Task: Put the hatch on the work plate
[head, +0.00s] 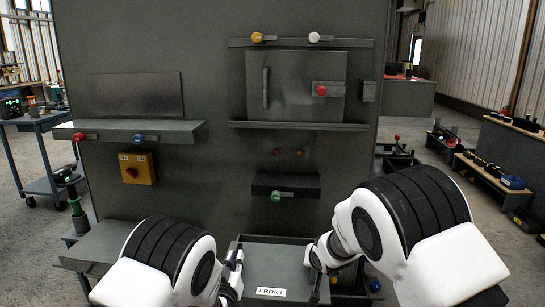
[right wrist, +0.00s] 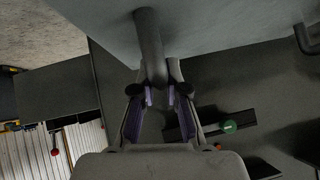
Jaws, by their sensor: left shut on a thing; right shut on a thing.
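A grey plate labelled FRONT (head: 258,279), which I take to be the hatch, lies low in the middle of the head view. My left gripper (head: 236,262) is shut at its left side, apparently on a handle. My right gripper (head: 316,262) is at its right side. In the right wrist view, the right gripper (right wrist: 160,95) is shut on a round grey bar handle (right wrist: 149,40) on the grey plate (right wrist: 220,25). A second dark handle (right wrist: 308,40) shows at the right edge. I cannot tell which surface is the work plate.
A tall dark panel (head: 215,110) stands ahead. It carries a closed door (head: 290,90) with a red knob, a left shelf (head: 165,133), a yellow box (head: 137,168) and a dark block (head: 285,182) with a green knob. A lower ledge (head: 100,242) is at left.

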